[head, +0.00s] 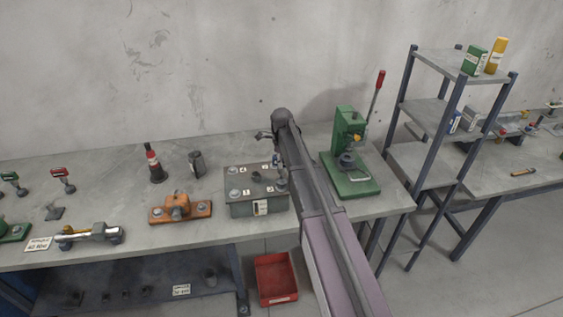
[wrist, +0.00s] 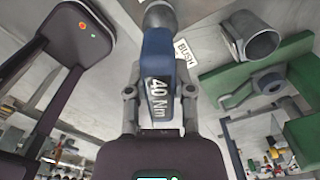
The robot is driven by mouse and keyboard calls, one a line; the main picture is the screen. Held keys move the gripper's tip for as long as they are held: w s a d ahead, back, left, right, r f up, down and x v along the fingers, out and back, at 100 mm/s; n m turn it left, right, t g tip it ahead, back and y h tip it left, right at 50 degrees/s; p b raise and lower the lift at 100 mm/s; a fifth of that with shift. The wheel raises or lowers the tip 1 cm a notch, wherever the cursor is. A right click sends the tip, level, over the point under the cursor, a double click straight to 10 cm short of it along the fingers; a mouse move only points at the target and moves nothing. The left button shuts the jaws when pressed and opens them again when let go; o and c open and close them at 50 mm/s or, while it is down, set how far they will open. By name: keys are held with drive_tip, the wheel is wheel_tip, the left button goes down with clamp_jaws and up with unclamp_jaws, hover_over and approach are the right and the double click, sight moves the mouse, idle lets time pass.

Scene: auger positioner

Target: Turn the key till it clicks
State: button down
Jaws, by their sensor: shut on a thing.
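The key is a blue torque wrench (wrist: 157,65) marked "40 Nm". In the wrist view my gripper (wrist: 160,104) is shut on its body, one finger on each side. The key's round grey head (wrist: 159,15) reaches the top edge of the wrist view; what it sits on is out of the picture. In the head view, a grey box (head: 262,207) with bolts and number tags on top stands beside my arm. A small blue part (head: 277,159) shows at its back right corner, partly covered by my arm. My fingers are not clear there.
A green press (head: 349,175) with a red-tipped lever stands close right of my arm. An orange clamp block (head: 180,208) is left of the box. A grey cylinder (wrist: 249,44) lies near a "BUSH" label (wrist: 184,52). A red bin (head: 277,278) is below the bench.

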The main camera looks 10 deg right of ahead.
drive_tip(key=shift+f+b, duration=0.75)
idle(0.8)
drive_tip(key=c, duration=1)
unclamp_jaws()
clamp_jaws()
